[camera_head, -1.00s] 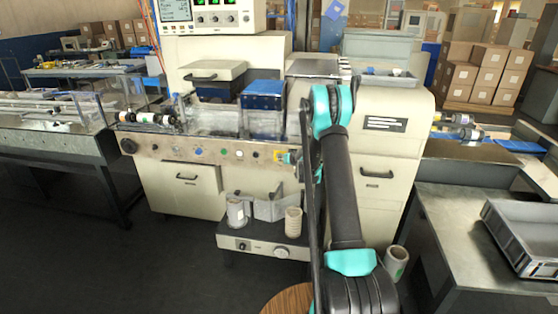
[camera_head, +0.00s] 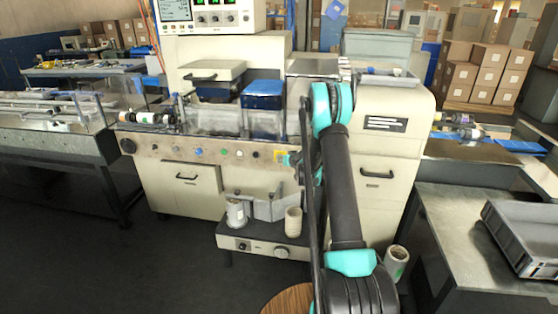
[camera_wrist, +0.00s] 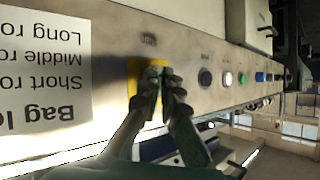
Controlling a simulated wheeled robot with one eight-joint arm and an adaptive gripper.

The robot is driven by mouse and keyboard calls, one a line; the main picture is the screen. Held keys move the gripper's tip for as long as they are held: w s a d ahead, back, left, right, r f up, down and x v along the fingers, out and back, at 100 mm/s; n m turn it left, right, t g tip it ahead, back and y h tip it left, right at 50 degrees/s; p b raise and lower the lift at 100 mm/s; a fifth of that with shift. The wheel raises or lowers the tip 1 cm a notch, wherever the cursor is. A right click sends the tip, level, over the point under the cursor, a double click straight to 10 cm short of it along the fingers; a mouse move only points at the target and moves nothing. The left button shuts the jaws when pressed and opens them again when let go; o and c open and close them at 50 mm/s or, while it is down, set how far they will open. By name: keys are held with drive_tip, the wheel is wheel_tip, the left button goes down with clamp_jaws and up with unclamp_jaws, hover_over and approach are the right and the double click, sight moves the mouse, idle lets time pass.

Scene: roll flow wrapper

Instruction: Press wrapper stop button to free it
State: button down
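The wrapper (camera_head: 185,60) is a large cream machine with a long metal control panel (camera_head: 160,148) across its front. A yellow plate (camera_head: 279,155) sits at the panel's right end, beside my gripper (camera_head: 291,161). In the wrist view, which is upside down, the yellow plate (camera_wrist: 133,72) is behind my gripper (camera_wrist: 163,78). The two fingertips are together with nothing seen between them, and they point at the plate. They cover its middle, so the stop button is hidden. I cannot tell whether they touch it or whether it is pressed.
Black (camera_wrist: 205,77), white (camera_wrist: 227,79), green (camera_wrist: 242,78) and blue (camera_wrist: 260,77) controls line the panel beside the plate. A printed label (camera_wrist: 45,70) is on its other side. A low shelf (camera_head: 262,240) with rolls juts out below. A grey crate (camera_head: 525,235) stands at the right.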

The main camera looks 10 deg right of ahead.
drive_tip(key=shift+s+a, duration=0.25)
drive_tip(key=shift+s, duration=0.55)
drive_tip(key=shift+s+a, duration=0.25)
drive_tip(key=shift+s, duration=0.55)
drive_tip(key=shift+s+a, duration=0.25)
drive_tip(key=shift+s, duration=0.55)
drive_tip(key=s+r+g, duration=0.1)
drive_tip(key=s+r, duration=0.3)
drive_tip(key=s, duration=0.4)
drive_tip(key=s+r+g+h, duration=0.15)
drive_tip(key=s+r, duration=0.25)
drive_tip(key=s, duration=0.4)
drive_tip(key=s+r+g, duration=0.2)
drive_tip(key=s+r, duration=0.2)
drive_tip(key=s, duration=0.4)
drive_tip(key=s+d+f+g+h, duration=0.1)
drive_tip(key=s, duration=1.3)
drive_tip(key=s+d+f+m+g+h, duration=0.1)
drive_tip(key=s+d+g, duration=0.1)
drive_tip(key=s, duration=1.2)
drive_tip(key=shift+f, duration=0.4)
